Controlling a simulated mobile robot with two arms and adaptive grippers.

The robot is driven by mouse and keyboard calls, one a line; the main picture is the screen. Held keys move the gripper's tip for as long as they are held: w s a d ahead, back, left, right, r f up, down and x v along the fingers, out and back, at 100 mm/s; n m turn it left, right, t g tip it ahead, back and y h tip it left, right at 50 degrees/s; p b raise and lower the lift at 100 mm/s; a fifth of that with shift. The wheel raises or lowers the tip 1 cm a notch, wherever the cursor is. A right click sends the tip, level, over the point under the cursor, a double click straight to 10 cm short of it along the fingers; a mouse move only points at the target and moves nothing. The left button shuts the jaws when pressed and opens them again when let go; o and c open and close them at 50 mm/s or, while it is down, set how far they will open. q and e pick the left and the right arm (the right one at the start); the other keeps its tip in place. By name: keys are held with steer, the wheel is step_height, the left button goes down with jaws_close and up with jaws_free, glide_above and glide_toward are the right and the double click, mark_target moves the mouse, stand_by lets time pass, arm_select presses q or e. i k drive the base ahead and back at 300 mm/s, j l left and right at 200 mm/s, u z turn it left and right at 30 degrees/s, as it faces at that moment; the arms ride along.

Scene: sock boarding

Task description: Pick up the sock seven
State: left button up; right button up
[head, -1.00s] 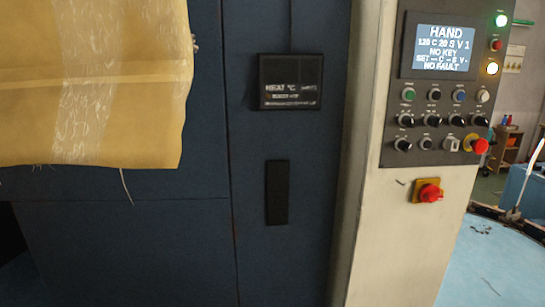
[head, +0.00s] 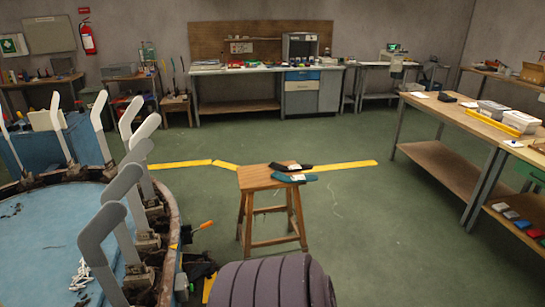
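A wooden stool (head: 256,180) stands on the green floor in the middle of the head view. On its seat lie a dark, flat, folded item (head: 284,167) and a teal one (head: 290,179) in front of it, each with a small pale label. They look like socks, but I cannot read a number, so I cannot tell which is sock seven. Several grey, upright, foot-shaped boards (head: 100,227) stand along the rim of the round blue table (head: 40,245) at left; they look bare. Neither of my grippers shows in the view.
A dark, ribbed, rounded thing (head: 270,285) fills the bottom centre. An orange-handled tool (head: 204,225) sticks out by the round table. A long workbench (head: 460,115) stands at right. A cluttered bench (head: 240,101) lines the back wall. Floor right of the stool is clear.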

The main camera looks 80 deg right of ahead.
mark_target(279, 167)
steer(key=z, duration=2.9)
steer(key=u, duration=2.25)
steer(key=z, duration=2.25)
steer(key=i+l+z, duration=0.6)
steer(key=i, duration=0.3)
steer(key=i+l+z, duration=0.3)
steer(key=i, duration=0.2)
